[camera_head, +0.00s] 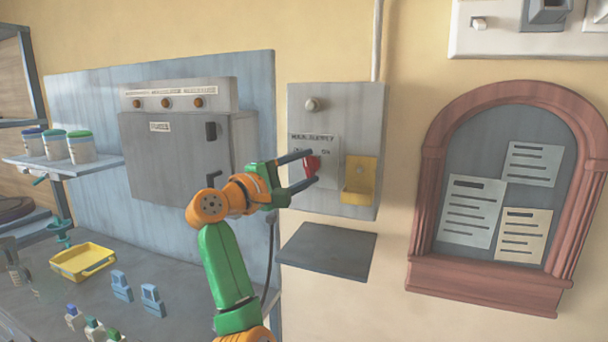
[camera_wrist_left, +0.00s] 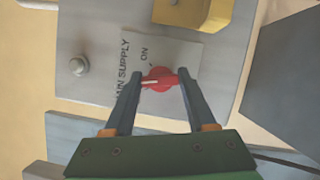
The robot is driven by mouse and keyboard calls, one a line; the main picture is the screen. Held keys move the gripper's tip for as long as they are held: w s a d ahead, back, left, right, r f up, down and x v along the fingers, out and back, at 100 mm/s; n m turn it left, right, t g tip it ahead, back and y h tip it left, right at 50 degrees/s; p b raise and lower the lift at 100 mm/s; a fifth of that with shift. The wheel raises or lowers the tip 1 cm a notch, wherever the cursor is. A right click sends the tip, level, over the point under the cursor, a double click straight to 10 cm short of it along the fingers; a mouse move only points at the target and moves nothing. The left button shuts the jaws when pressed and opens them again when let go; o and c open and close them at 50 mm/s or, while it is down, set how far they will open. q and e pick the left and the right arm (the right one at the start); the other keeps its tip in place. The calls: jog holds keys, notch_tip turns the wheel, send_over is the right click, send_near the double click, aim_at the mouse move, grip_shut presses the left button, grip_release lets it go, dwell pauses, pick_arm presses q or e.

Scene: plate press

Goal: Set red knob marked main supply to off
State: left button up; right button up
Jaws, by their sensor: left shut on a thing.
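Any "off" mark is hidden or too small to read. My left gripper (camera_head: 305,168) reaches the panel from the left and is shut on the red knob, one finger on each side. In the left wrist view, its fingertips (camera_wrist_left: 160,78) flank the knob. My right gripper is in neither view.
A yellow holder (camera_head: 359,182) is fixed right of the knob, and a round metal button (camera_head: 312,104) sits above. A dark shelf (camera_head: 327,250) juts out below the panel. A grey cabinet (camera_head: 170,150) stands left. A framed notice board (camera_head: 515,130) hangs right.

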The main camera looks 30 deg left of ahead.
pick_arm(q)
jog(key=n+t, duration=0.1)
jog(key=n, duration=0.1)
jog(key=shift+n+b, duration=0.3)
jog(key=shift+n, duration=0.1)
jog(key=shift+n+t+y, duration=0.6)
jog(key=shift+n+y, duration=0.2)
jog(key=shift+n, duration=1.4)
jog(key=o, duration=1.4)
jog(key=shift+c, duration=0.2)
jog(key=shift+f, duration=0.1)
jog(key=b+v, duration=0.3)
jog(key=v, duration=0.4)
